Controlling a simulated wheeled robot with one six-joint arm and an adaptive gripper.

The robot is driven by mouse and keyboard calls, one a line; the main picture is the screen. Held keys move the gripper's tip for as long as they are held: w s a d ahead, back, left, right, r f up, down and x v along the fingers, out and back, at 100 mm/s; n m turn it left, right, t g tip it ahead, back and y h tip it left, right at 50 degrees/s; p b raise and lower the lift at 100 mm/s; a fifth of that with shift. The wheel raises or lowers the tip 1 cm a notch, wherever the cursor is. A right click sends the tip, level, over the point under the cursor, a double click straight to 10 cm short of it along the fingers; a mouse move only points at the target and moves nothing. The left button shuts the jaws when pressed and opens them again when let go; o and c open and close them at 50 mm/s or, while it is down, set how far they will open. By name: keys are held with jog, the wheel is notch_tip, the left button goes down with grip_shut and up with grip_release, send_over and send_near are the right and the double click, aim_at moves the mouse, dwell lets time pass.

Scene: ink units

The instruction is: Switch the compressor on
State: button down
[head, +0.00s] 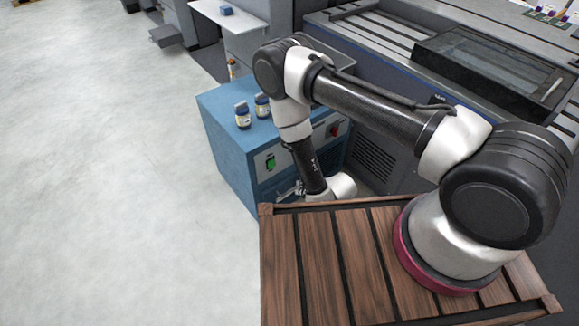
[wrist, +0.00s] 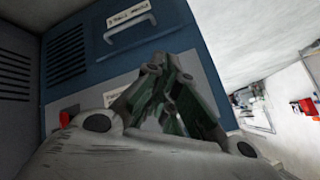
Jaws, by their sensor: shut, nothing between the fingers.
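The blue cabinet (head: 228,140) stands beyond my wooden deck. Its front carries a pale panel with a green switch (head: 270,163) and, further right, another panel with a red knob (head: 334,131). I cannot read which label names the compressor. In the wrist view the cabinet front (wrist: 90,65) shows a red knob (wrist: 65,118) at the left. My gripper (wrist: 165,65) is shut and empty, its fingers in front of a pale labelled panel. They hide part of that panel, and I see no green switch there. I cannot tell whether the fingertips touch it. In the head view the gripper (head: 297,190) is low before the cabinet, partly hidden.
Small bottles (head: 243,115) with blue and white parts stand on the cabinet top. A grey handle (wrist: 130,28) sticks out of the cabinet front. A large grey press (head: 400,60) stands behind at the right. The pale floor (head: 100,180) at the left is clear.

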aim_at(271, 164)
jog(key=w+r+m, duration=0.1)
jog(key=m, duration=0.2)
jog(key=r+m+t, duration=0.1)
jog(key=m, duration=0.3)
jog(key=w+r+m+t+y, duration=0.1)
jog(key=m, duration=0.2)
jog(key=shift+w+a+r+m, duration=0.25)
jog(key=shift+w+a+m, duration=0.05)
jog(key=shift+a, duration=0.05)
jog(key=shift+w+a+r+x, duration=0.15)
jog(key=shift+r+x, duration=0.1)
jog(key=shift+x, duration=2)
jog(key=shift+w+a+r+x, duration=0.15)
jog(key=shift+r+x, duration=0.1)
jog(key=shift+x, duration=2.05)
jog(key=shift+w+r+x, duration=0.15)
jog(key=shift+r+x, duration=0.1)
jog(key=shift+x, duration=2)
